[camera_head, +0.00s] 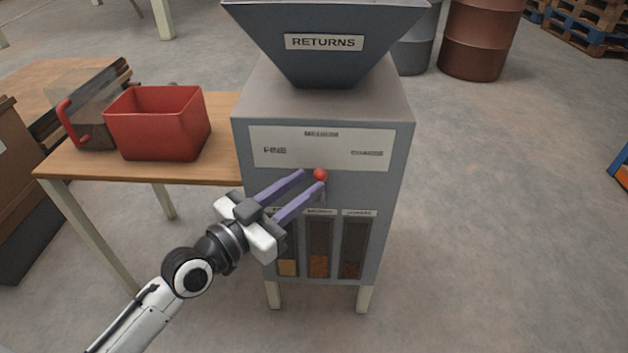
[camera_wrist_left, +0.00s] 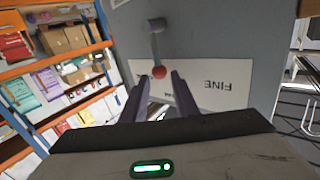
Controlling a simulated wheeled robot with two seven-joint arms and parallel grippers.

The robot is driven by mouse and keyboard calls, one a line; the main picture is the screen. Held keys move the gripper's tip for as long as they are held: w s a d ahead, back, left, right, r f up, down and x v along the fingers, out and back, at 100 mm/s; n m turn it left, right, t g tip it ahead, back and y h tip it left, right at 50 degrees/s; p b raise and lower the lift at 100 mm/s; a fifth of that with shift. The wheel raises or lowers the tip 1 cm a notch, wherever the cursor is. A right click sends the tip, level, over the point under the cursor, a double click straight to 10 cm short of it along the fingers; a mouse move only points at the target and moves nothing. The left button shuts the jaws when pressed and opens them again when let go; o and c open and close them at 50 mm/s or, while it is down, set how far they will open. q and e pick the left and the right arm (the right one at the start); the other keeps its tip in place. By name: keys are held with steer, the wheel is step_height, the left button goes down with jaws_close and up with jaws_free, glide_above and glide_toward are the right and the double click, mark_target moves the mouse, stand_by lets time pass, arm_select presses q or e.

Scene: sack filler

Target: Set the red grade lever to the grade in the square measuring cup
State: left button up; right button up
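The red ball knob of the grade lever (camera_head: 320,174) stands on the front of the grey machine. The lever points up near the middle of the label plate (camera_head: 270,160), with FINE at left and small blurred labels at top centre and right. My left gripper (camera_head: 313,180) is open, its purple fingertips close around the knob. In the left wrist view the knob (camera_wrist_left: 159,72) is between and just beyond the fingertips (camera_wrist_left: 160,82); contact is unclear. A see-through square cup with a red handle (camera_head: 67,125) stands on the table, with brown material inside; its grain size is unclear.
A red open bin (camera_head: 155,138) stands on the wooden table (camera_head: 215,165), partly in front of the cup. Below the lever, the machine has three windows (camera_head: 320,240) with tan to dark brown contents. A RETURNS hopper (camera_head: 325,45) tops it.

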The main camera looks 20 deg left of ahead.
mark_target(316, 177)
arm_select(q)
steer(key=shift+x, duration=1.75)
jaws_close()
